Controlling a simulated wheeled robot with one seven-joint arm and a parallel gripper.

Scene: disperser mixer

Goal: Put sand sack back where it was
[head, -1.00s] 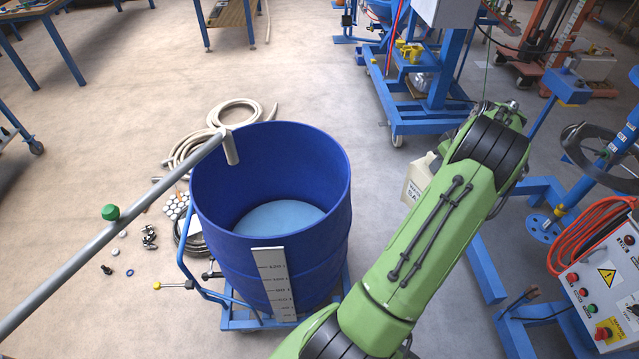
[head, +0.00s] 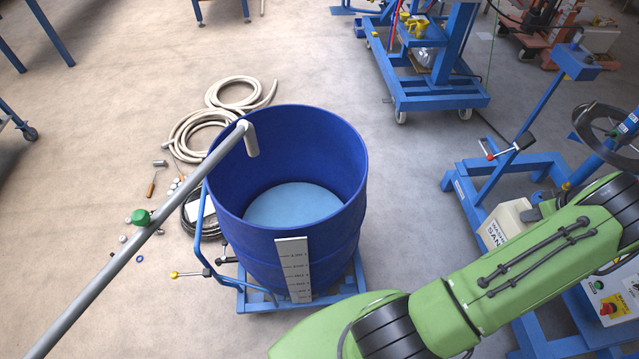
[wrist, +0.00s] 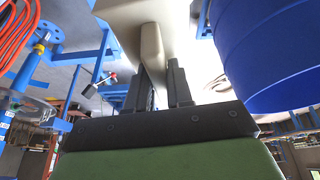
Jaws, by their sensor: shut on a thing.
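The sand sack (head: 503,226) is a cream-white sack with dark lettering, partly hidden behind my arm at the right of the head view. My gripper (head: 540,210) is at its upper right side, mostly hidden by my arm there. In the wrist view my gripper (wrist: 163,82) has its two dark fingers on either side of a narrow beige part of the sack (wrist: 152,45), whose wider body spreads along the top edge. The sack hangs right of the blue drum, apart from it. Whether it touches anything below cannot be told.
A blue open drum (head: 262,232) with pale blue contents stands on a blue trolley (head: 350,285). A grey pipe (head: 150,232) crosses at the left. A blue frame (head: 465,190) with a lever stands by the sack. A blue wheeled cart (head: 435,95) is behind. Floor between drum and frame is clear.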

